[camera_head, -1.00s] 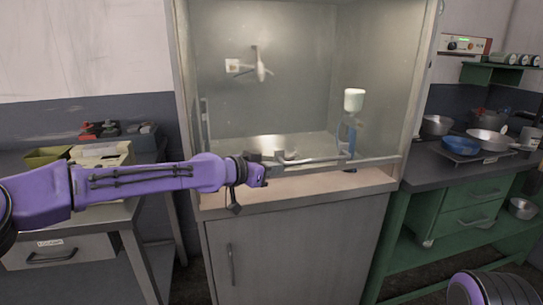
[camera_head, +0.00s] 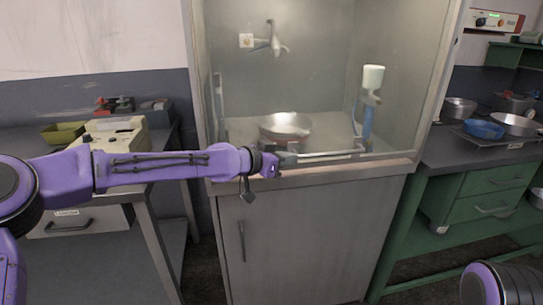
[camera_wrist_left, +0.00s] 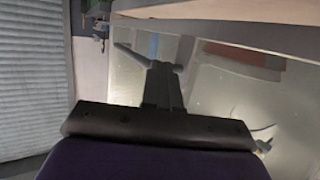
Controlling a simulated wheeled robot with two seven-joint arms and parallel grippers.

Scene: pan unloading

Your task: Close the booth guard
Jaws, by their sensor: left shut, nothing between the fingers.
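The booth guard (camera_head: 322,105) is a clear pane across the front of the grey booth, with a pale handle bar (camera_head: 330,155) along its lower edge. That edge is low, close above the booth's front ledge. My left gripper (camera_head: 284,163) is shut and empty, at the left end of the bar; I cannot tell whether it touches it. The left wrist view shows its dark fingers (camera_wrist_left: 162,85) together, with the pane and a bar beyond. A metal pan (camera_head: 285,125) and a white-topped blue bottle (camera_head: 372,78) show behind the pane. My right gripper is out of view.
A bench with a beige box (camera_head: 113,135) and an olive tray (camera_head: 63,132) stands left of the booth. A green workbench (camera_head: 478,188) with a blue bowl (camera_head: 484,130) and metal pans stands at the right. The lower cabinet (camera_head: 305,240) is under the booth.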

